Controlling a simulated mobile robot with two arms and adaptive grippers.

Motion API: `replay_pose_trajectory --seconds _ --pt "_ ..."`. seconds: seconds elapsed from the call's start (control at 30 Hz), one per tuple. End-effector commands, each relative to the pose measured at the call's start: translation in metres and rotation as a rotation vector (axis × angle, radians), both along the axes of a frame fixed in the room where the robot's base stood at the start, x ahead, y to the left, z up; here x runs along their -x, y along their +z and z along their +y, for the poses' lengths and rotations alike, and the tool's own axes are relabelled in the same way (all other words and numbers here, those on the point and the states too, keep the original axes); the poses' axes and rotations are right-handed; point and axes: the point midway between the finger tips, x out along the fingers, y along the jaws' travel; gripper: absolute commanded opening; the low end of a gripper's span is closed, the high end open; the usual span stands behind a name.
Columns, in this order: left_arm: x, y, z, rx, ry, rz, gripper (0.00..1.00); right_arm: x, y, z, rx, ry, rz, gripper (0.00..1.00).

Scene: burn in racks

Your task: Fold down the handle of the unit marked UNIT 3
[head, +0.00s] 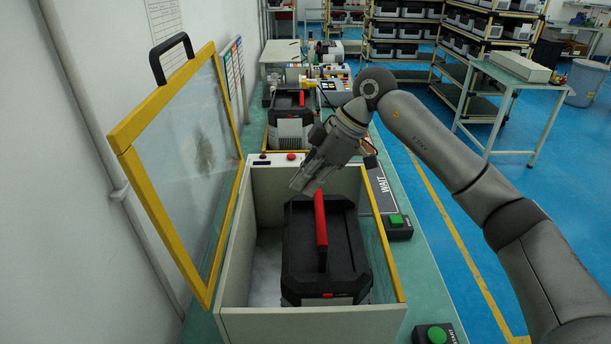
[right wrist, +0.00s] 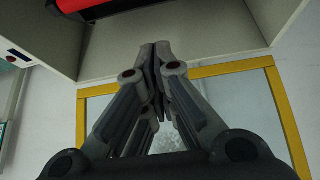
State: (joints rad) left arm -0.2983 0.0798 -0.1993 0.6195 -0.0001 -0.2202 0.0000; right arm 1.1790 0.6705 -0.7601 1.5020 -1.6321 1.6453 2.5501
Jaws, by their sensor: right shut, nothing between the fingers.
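A black unit (head: 345,243) sits inside an open white box with a yellow-framed lid. Its red handle (head: 321,222) appears raised and runs lengthwise above its top. No UNIT 3 marking is legible on it. My right gripper (head: 303,184) is shut and empty, over the box's inside near the far end of the unit, just left of the handle's far end. In the right wrist view its closed fingers (right wrist: 158,52) point toward the red handle (right wrist: 140,27), with a visible gap between them. My left gripper is not in view.
The lid (head: 190,160) stands open on the left by the wall. Another black unit with a red handle (head: 290,102) stands farther along the green bench. Green buttons (head: 397,221) lie to the right.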

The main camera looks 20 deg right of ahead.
Motion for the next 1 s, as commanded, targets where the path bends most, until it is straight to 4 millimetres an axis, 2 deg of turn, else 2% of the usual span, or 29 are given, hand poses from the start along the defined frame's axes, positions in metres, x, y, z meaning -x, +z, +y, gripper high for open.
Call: replay_pose_trajectory --seconds 0.03,0.13,0.3,0.4,0.6,1.0 --pt "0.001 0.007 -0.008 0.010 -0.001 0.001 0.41 0.000 -0.008 0.007 0.000 0.003 0.005 0.00" --pt "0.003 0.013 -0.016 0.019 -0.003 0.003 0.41 -0.003 -0.027 0.018 -0.002 0.005 0.006 0.00" --pt "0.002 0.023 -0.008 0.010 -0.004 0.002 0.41 -0.008 -0.057 0.035 -0.001 0.003 0.005 0.00" --pt "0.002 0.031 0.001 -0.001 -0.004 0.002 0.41 -0.004 -0.057 0.013 0.001 -0.003 0.002 0.00" --pt "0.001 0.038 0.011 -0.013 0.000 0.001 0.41 0.001 -0.062 -0.003 0.000 0.000 0.001 0.00" --pt "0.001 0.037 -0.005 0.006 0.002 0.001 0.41 0.002 -0.064 -0.006 -0.002 0.001 0.000 0.00"
